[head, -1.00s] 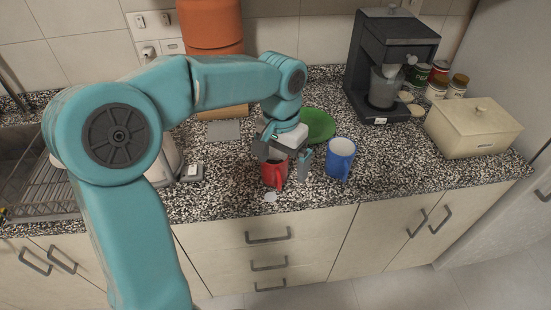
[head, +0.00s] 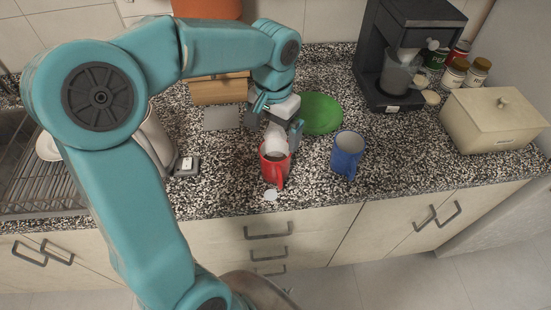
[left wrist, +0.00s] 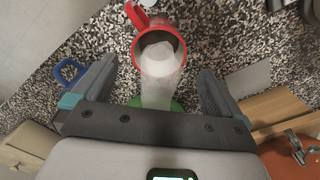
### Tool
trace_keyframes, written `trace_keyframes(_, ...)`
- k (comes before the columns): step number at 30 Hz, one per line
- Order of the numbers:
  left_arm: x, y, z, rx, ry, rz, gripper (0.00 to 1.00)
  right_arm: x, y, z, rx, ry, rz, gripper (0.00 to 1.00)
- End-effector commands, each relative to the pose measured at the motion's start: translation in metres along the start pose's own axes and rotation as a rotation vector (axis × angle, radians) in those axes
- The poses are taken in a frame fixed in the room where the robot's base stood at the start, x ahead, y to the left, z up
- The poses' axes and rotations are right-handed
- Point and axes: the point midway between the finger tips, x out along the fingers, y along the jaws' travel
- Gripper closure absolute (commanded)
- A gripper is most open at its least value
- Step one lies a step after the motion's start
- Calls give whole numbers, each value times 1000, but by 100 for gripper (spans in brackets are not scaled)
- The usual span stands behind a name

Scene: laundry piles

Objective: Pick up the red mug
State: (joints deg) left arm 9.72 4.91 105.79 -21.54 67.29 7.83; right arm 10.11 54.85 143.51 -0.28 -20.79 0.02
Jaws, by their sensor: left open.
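The red mug (head: 275,170) stands upright near the counter's front edge, handle toward the front. My left gripper (head: 277,122) is open and empty, above and behind the mug. In the left wrist view the mug (left wrist: 139,52) lies beyond the fingertips, roughly between the two spread fingers (left wrist: 157,76). A whitish, partly see-through shape (left wrist: 157,90) shows in the mug's mouth and stretches toward the gripper; I cannot tell what it is. The fingers do not appear to touch the mug. My right gripper is not in view.
A blue mug (head: 346,158) stands to the right, and a green plate (head: 320,113) lies behind. A coffee machine (head: 375,60) and beige box (head: 490,120) are further right. A dish rack (head: 45,185) is at left. A small white disc (head: 271,195) lies before the red mug.

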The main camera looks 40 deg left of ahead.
Motion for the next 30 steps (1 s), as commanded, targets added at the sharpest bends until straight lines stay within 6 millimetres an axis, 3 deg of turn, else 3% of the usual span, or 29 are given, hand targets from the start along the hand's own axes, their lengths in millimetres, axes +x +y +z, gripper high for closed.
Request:
trace_keyframes(1, 14, 0, 2, 1, -7, 0, 0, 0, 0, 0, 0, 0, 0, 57)
trace_keyframes(6, 46, 1, 1, 1, -4, 0, 0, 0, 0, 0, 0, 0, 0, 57)
trace_keyframes(14, 68, 1, 0, 0, -5, 1, 0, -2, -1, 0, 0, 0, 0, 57)
trace_keyframes(21, 105, 0, -2, 0, -4, 1, 0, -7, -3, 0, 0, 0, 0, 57)
trace_keyframes(30, 111, -1, -4, 0, 0, 1, 0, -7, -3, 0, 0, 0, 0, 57)
